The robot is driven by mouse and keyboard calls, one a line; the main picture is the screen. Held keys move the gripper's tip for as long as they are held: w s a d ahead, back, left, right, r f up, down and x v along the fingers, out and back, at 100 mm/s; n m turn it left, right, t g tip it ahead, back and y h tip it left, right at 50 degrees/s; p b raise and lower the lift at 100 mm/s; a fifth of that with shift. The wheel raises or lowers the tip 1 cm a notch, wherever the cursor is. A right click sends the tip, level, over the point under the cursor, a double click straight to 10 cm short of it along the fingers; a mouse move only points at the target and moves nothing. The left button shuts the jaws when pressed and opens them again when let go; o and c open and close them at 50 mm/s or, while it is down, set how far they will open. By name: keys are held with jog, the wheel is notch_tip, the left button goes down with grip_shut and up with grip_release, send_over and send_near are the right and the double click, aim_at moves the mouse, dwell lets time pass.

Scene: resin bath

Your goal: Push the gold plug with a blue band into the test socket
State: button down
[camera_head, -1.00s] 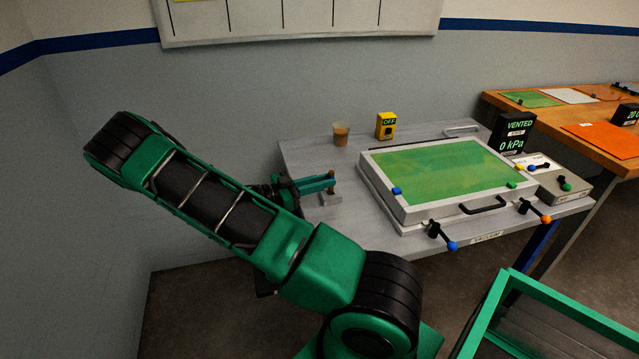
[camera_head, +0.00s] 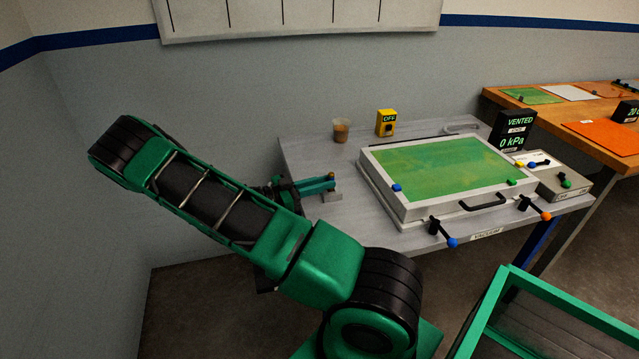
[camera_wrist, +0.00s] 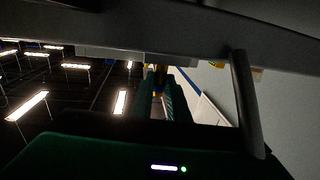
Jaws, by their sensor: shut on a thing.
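My gripper (camera_head: 326,184) is at the left front part of the grey table, its green fingers pointing right. It is shut on the small gold plug (camera_head: 331,175), whose top shows just above the fingertips. In the wrist view the gold plug (camera_wrist: 158,76) shows between the two fingers (camera_wrist: 160,95). I cannot make out the blue band clearly. A small grey block (camera_head: 331,197), which looks like the test socket, sits on the table directly under the fingertips. The fingers hide the plug's lower end, so I cannot tell how deep it is in the socket.
A white-framed vacuum chamber with a green lid (camera_head: 445,168) stands to the right of my gripper. A cup (camera_head: 341,131) and a yellow switch box (camera_head: 386,123) stand behind. A control box (camera_head: 563,184) is at the table's right end. The table around the block is clear.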

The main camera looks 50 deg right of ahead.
jog(key=shift+f, duration=0.8)
jog(key=c, duration=1.6)
grip_release()
jog(key=shift+c, duration=0.2)
jog(key=shift+r, duration=0.45)
notch_tip(320, 180, up, 3)
jog(key=shift+w+f, duration=0.1)
jog(key=a+r, duration=0.7)
jog(key=a, duration=0.4)
jog(key=shift+a, duration=0.35)
jog(key=shift+s+r, duration=0.1)
jog(key=shift+s, duration=0.1)
